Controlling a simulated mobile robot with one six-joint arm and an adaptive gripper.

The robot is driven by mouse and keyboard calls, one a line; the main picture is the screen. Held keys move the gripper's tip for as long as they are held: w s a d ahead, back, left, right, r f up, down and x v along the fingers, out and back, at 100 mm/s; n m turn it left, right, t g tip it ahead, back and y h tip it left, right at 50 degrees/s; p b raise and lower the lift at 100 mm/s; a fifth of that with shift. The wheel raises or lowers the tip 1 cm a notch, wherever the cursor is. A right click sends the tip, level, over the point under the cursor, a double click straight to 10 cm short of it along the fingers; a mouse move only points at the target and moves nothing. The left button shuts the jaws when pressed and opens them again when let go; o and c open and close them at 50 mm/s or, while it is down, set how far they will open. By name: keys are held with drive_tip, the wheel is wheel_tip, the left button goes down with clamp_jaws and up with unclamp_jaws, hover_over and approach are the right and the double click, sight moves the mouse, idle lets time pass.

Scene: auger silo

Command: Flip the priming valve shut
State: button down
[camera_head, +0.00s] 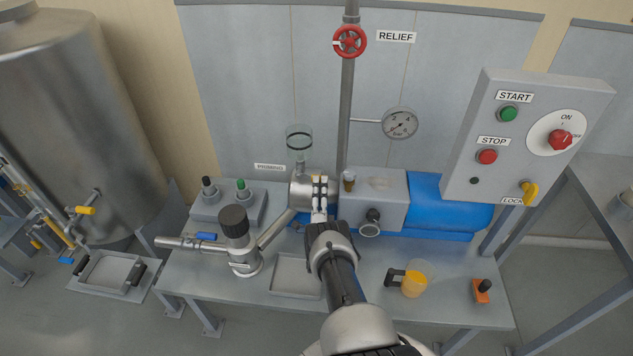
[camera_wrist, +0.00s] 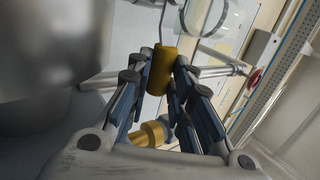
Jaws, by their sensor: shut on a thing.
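The priming valve's yellow handle (camera_wrist: 161,70) is between my fingertips in the wrist view, with a thin metal rod running up from it. My gripper (camera_head: 320,184) is shut on this handle, at the steel pump body (camera_head: 301,191) in the head view. It also shows in the wrist view (camera_wrist: 162,78). A brass-coloured fitting (camera_wrist: 150,133) sits lower between the fingers. The glass priming cup (camera_head: 299,140) stands above the pump, just left of my gripper. In the head view my fingers cover most of the valve, so its lever angle cannot be told.
A jug with orange liquid (camera_head: 413,284) is at front right. The control box (camera_head: 527,137) overhangs the right.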

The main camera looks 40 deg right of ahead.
idle(0.4)
drive_tip(key=c, duration=1.4)
unclamp_jaws()
drive_tip(key=shift+c, duration=0.2)
wheel_tip(320, 180, up, 10)
